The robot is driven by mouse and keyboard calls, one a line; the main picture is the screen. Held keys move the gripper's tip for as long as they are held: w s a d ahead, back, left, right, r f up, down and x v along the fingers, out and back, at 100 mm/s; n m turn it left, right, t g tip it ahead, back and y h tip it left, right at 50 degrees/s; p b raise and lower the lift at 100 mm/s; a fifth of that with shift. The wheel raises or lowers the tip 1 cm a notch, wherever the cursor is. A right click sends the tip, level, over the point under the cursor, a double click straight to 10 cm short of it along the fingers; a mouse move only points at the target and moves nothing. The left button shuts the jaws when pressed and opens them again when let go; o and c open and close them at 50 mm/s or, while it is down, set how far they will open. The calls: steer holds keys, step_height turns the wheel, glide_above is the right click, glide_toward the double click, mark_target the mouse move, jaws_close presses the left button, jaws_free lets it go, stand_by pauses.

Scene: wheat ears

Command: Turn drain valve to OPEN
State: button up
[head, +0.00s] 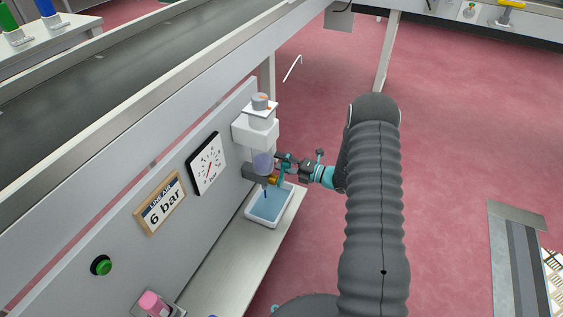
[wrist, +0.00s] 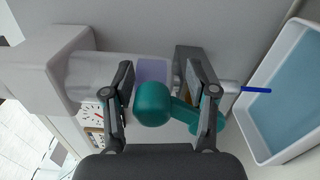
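The drain valve sits under a white filter unit (head: 261,125) with a clear bowl (head: 263,162) holding purplish liquid. Its body is a grey block (head: 255,174) with a brass part (head: 273,181). A teal handle (wrist: 153,104) with a round knob shows large in the wrist view. My gripper (wrist: 160,72) has its fingers spread, one on each side of the knob. The right finger overlaps the handle's lever; contact cannot be told. In the head view my gripper (head: 287,163) is at the valve. Any OPEN marking is not visible.
A white tray (head: 286,202) with blue liquid stands on the shelf below the valve's blue tube (wrist: 256,90). A gauge (head: 207,163) and a "LINE AIR 6 bar" sign (head: 160,203) are on the panel. A green button (head: 102,265) is lower left.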

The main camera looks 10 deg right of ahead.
steer(key=shift+d, duration=0.15)
steer(key=shift+s+d, duration=0.15)
steer(key=shift+d, duration=0.25)
steer(key=v, duration=1.1)
steer(key=shift+s+a, duration=0.1)
steer(key=shift+s, duration=0.05)
